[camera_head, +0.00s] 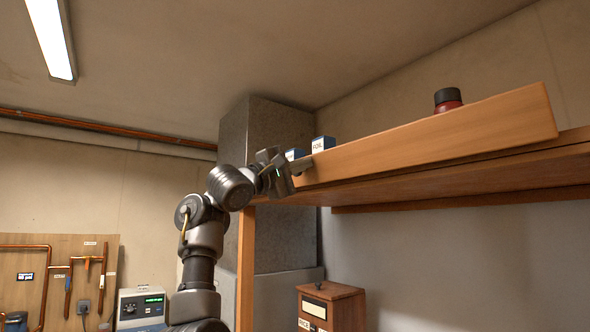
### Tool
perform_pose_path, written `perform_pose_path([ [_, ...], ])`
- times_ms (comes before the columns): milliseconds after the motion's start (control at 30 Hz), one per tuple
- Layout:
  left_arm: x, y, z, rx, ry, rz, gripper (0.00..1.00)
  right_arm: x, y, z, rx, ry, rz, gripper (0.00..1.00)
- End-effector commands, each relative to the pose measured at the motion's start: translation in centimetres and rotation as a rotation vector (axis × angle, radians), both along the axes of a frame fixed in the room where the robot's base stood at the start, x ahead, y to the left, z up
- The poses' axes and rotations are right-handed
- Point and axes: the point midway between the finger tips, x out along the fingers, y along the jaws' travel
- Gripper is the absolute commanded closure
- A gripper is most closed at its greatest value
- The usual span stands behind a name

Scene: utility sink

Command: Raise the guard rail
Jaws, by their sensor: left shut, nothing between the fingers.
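The guard rail (430,138) is a long wooden board along the front edge of a high wooden shelf (470,179). It stands up above the shelf edge, and a thin dark gap shows beneath it. My left gripper (296,172) is at the rail's left end, with its fingers shut and nothing between them. The fingers appear close to or touching the rail end; I cannot tell which. My right gripper is not in view.
Behind the rail stand a dark-capped red jar (447,99) and blue-and-white boxes (323,144), their lower parts hidden. A wooden post (246,270) supports the shelf's left end. A grey column (265,130) stands behind. A wooden box (331,306) sits below.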

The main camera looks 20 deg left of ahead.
Motion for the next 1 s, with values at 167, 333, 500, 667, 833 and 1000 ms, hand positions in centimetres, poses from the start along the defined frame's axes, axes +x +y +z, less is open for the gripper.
perform_pose_path([
  [167, 0.6, -0.4, 0.8, 0.000, -0.002, -0.002, 1.00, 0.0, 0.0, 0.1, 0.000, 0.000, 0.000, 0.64],
  [333, 1.0, -0.7, 1.2, -0.001, -0.003, -0.003, 1.00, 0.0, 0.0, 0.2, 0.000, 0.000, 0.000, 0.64],
  [500, 1.3, -0.9, 1.4, -0.001, -0.004, -0.002, 1.00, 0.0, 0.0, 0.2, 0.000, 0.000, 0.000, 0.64],
  [667, 1.4, -0.9, 1.5, -0.002, -0.005, -0.002, 1.00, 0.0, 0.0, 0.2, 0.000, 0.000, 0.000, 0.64],
  [833, 1.5, -0.9, 1.5, -0.002, -0.004, -0.001, 1.00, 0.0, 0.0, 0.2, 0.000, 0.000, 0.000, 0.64],
  [1000, 1.5, -0.9, 1.5, -0.002, -0.004, -0.001, 1.00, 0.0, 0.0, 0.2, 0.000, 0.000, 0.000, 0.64],
])
